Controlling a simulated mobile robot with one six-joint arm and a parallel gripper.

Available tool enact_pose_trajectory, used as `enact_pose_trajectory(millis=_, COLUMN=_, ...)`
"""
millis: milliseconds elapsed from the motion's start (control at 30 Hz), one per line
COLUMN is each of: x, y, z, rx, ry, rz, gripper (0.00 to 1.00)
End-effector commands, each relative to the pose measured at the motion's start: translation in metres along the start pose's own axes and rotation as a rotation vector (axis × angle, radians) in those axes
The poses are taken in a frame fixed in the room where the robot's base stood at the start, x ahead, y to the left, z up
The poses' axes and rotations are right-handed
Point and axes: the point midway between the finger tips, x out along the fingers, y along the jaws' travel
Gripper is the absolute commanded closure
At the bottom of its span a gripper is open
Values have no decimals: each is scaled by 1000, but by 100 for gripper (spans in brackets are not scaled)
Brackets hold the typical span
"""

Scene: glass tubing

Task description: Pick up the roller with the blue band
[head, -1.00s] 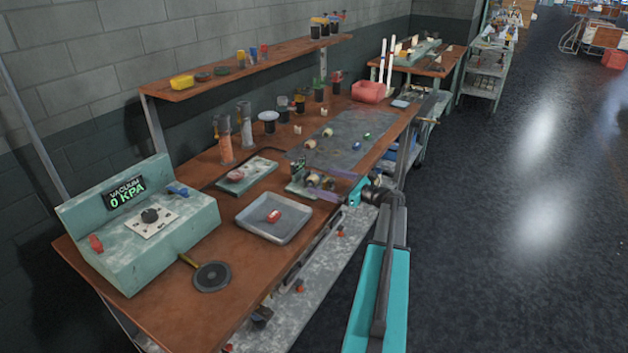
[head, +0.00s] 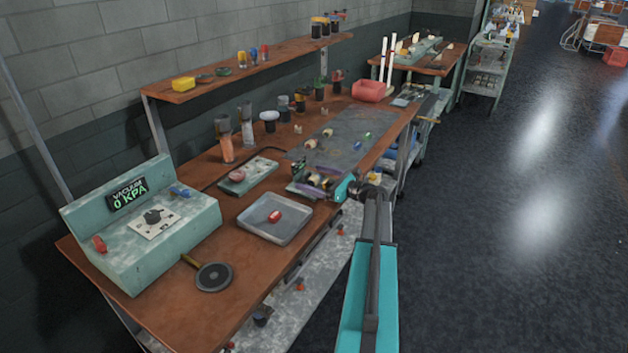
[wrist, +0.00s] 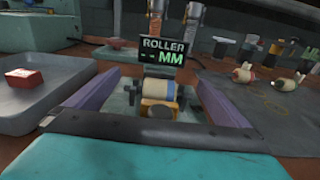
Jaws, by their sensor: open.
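My gripper (wrist: 157,84) is open, with one purple finger on each side of a cream roller (wrist: 160,90) in the wrist view. That roller sits at the gauge with the ROLLER MM display (wrist: 162,52); a bluish edge shows at its right end, but I cannot tell if this is a band. A yellow-orange part (wrist: 158,113) is in front of it. In the head view my gripper (head: 311,184) is at the gauge, hiding much of it. A small blue piece (head: 330,147) lies on the grey mat (head: 352,125).
A grey tray (head: 262,236) with a red block (head: 274,216) stands left of my gripper. Two cream rollers (wrist: 243,74) lie on the mat to the right. Glass cylinders (head: 246,127) stand behind. The bench's front edge runs close by my arm.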

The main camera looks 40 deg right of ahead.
Motion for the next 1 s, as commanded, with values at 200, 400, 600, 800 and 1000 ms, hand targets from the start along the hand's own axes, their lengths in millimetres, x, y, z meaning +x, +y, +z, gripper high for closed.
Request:
enact_pose_trajectory(millis=200, x=0, y=0, z=0, rx=0, ry=0, rz=0, gripper=0)
enact_pose_trajectory(millis=400, x=0, y=0, z=0, rx=0, ry=0, rz=0, gripper=0)
enact_pose_trajectory(millis=600, x=-1, y=0, z=0, rx=0, ry=0, rz=-1, gripper=19)
enact_pose_trajectory(millis=800, x=-1, y=0, z=0, rx=0, ry=-1, rz=-1, gripper=45)
enact_pose_trajectory(millis=1000, x=-1, y=0, z=0, rx=0, ry=-1, rz=-1, gripper=45)
